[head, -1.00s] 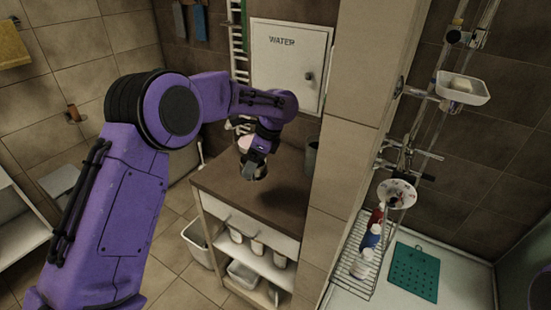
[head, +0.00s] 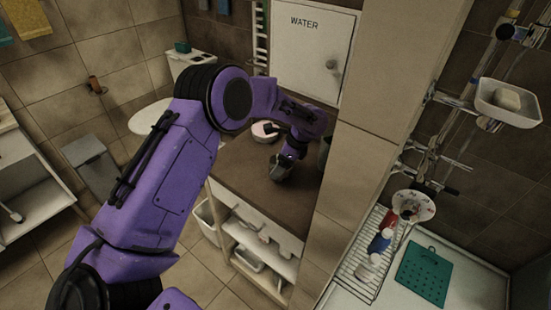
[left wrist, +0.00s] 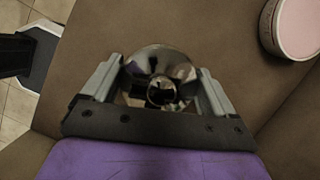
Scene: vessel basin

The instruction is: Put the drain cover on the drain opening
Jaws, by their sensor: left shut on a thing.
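My left gripper (head: 281,168) hangs over the brown counter (head: 248,173) in the head view. In the left wrist view its two fingers (left wrist: 160,90) are shut on a round, shiny metal piece, which I take to be the drain cover (left wrist: 158,62). The piece has a dark knob-like or reflecting centre. In the head view it is too small and shaded to make out clearly. I cannot make out the drain opening in either view. My right gripper is not in view.
A pink-topped round tub (head: 265,131) stands on the counter behind my gripper; it also shows in the left wrist view (left wrist: 292,28). A tiled pillar (head: 365,150) stands right of the counter. Beyond it are a wire rack with bottles (head: 380,243) and a teal mat (head: 424,275).

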